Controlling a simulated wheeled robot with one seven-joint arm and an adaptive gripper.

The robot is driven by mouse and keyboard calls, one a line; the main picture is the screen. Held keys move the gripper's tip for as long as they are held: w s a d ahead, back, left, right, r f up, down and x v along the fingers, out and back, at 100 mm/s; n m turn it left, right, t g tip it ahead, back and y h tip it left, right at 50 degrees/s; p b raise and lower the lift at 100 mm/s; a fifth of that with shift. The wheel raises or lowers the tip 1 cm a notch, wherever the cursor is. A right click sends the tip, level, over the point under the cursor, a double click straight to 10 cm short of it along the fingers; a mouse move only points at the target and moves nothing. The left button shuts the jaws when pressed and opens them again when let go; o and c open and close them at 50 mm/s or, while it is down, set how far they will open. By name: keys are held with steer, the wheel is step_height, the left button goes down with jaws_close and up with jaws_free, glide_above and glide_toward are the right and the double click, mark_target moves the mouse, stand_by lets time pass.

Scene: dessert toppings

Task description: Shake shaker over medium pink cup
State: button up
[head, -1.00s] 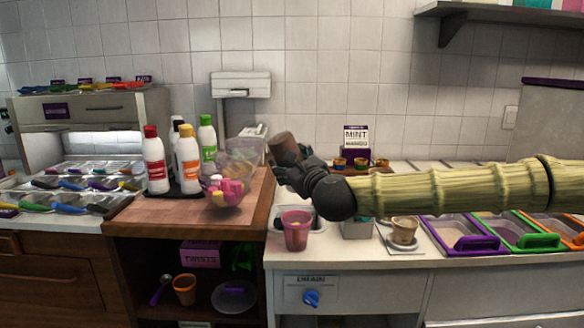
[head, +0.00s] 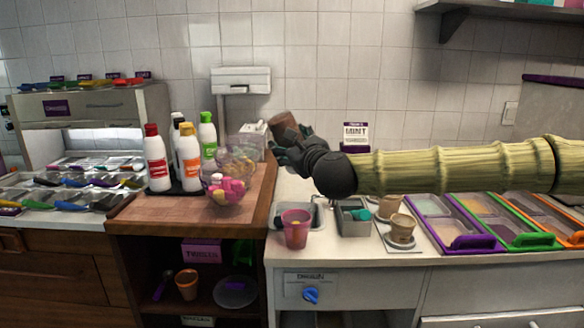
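The pink cup (head: 296,230) stands upright on the white counter, near its front left corner. My gripper (head: 290,146) is above and behind it in the picture, apart from the cup. It appears shut on a brown cylindrical shaker (head: 282,124), which is tilted with its top end toward the upper left. The dark fingers partly hide the shaker's lower end. I cannot see anything falling from the shaker.
A wooden board (head: 180,212) at left carries sauce bottles (head: 188,160) and a clear bowl of pink and yellow pieces (head: 227,186). Right of the cup are a metal container (head: 354,226), two tan cups (head: 401,228) and topping trays (head: 475,243).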

mark_target(293, 117)
steer(key=shift+r+p, duration=1.75)
steer(key=shift+r, duration=1.75)
steer(key=shift+f, duration=0.1)
step_height(293, 117, down, 14)
steer(key=b, duration=1.1)
steer(key=shift+r+p, duration=4.1)
steer(key=shift+r, duration=3)
steer(key=shift+f, duration=0.15)
